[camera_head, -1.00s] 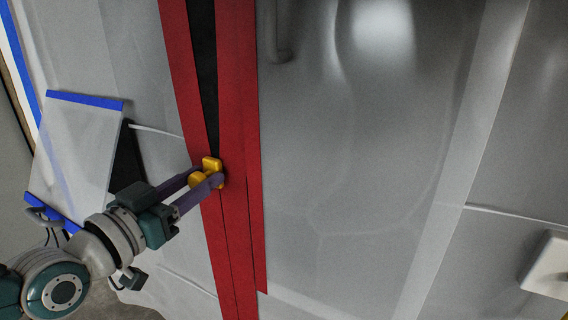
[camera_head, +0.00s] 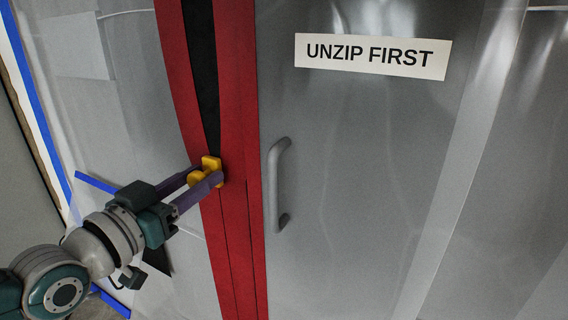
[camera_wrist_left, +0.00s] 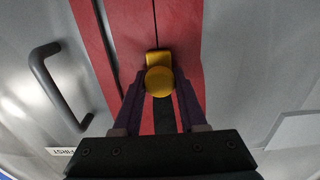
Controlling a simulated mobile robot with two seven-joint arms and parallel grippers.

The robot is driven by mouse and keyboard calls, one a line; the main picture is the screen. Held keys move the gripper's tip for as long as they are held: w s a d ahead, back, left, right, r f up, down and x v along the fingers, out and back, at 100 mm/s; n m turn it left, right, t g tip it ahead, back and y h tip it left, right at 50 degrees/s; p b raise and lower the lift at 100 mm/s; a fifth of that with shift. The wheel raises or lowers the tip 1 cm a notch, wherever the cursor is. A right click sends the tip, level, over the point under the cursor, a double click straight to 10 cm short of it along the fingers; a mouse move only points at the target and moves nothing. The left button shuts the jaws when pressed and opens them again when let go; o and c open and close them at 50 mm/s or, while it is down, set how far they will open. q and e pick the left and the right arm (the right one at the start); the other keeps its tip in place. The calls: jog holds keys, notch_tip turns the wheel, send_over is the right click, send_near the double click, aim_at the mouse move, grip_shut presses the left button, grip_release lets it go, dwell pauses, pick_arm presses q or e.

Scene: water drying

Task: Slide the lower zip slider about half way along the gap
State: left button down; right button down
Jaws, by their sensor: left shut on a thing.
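The yellow zip slider (camera_head: 209,166) sits at the lower end of the dark gap (camera_head: 204,75) between two red zip bands (camera_head: 236,100). My left gripper (camera_head: 205,180) is shut on the slider, its purple fingers on either side of the knob. In the left wrist view the yellow slider (camera_wrist_left: 159,76) shows between the two fingertips (camera_wrist_left: 160,92). Above the slider in the head view the gap is open and dark; below it the red bands meet along a thin seam. My right gripper is not in view.
A grey handle (camera_head: 277,185) stands out from the sheet to the right of the zip. An "UNZIP FIRST" sign (camera_head: 372,56) is above it. Translucent sheeting with blue tape (camera_head: 97,182) is at the left. The sheet right of the handle is clear.

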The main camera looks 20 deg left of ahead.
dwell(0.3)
pick_arm(q)
jog(key=shift+c, duration=2.4)
grip_release()
jog(key=s+p, duration=0.1)
jog(key=s, duration=0.9)
jog(key=shift+a, duration=0.4)
